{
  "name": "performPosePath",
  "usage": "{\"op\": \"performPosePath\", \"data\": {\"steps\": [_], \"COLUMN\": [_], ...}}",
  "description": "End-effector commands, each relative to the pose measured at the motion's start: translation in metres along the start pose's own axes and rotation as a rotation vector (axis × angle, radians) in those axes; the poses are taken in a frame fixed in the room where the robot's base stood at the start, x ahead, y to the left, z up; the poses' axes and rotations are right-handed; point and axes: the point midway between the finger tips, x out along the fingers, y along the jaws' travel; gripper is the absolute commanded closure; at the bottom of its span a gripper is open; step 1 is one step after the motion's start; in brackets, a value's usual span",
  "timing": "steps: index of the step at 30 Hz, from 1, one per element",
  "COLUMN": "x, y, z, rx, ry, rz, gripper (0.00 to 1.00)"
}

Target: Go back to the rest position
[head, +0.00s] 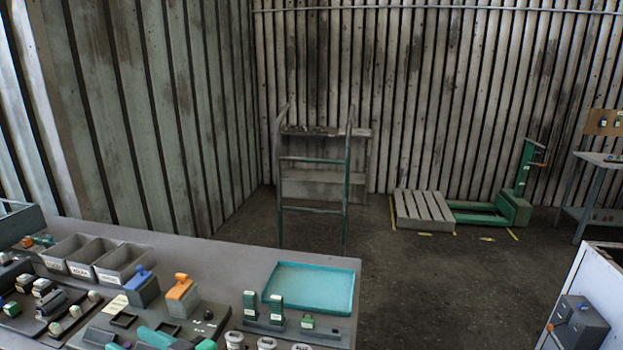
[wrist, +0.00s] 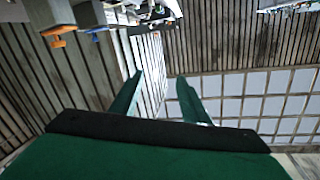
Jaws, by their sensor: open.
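My gripper (wrist: 160,77) shows in the wrist view as two green fingers held apart, with nothing between them. Wall panels and a gridded, window-like area lie behind the fingers. The workbench (head: 225,255) fills the lower left of the head view. I cannot make out my gripper in the head view. On the bench stand a block with a blue handle (head: 140,278) and a block with an orange handle (head: 180,287). Handles of the same colours, orange (wrist: 58,43) and blue (wrist: 96,30), show at the upper left of the wrist view, apart from the fingers.
A teal tray (head: 312,287) lies at the bench's right end, beside small green-topped parts. Grey bins (head: 120,265) stand at its back left. A ladder-like frame (head: 314,185), a pallet (head: 424,212) and a green pallet truck (head: 513,208) stand beyond. Open floor (head: 440,280) lies right of the bench.

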Motion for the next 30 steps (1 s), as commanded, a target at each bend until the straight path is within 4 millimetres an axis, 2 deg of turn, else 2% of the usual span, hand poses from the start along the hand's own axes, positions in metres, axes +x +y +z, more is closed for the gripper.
{"op": "performPosePath", "data": {"steps": [8, 14, 23, 30], "x": [-0.021, -0.049, -0.105, -0.166], "y": [0.029, 0.053, 0.073, 0.073], "z": [0.016, 0.045, 0.115, 0.181], "rx": [0.154, 0.241, 0.323, 0.334], "ry": [0.228, 0.346, 0.440, 0.448], "rz": [0.148, 0.290, 0.534, 0.744], "gripper": [0.58, 0.58, 0.58, 0.58]}}
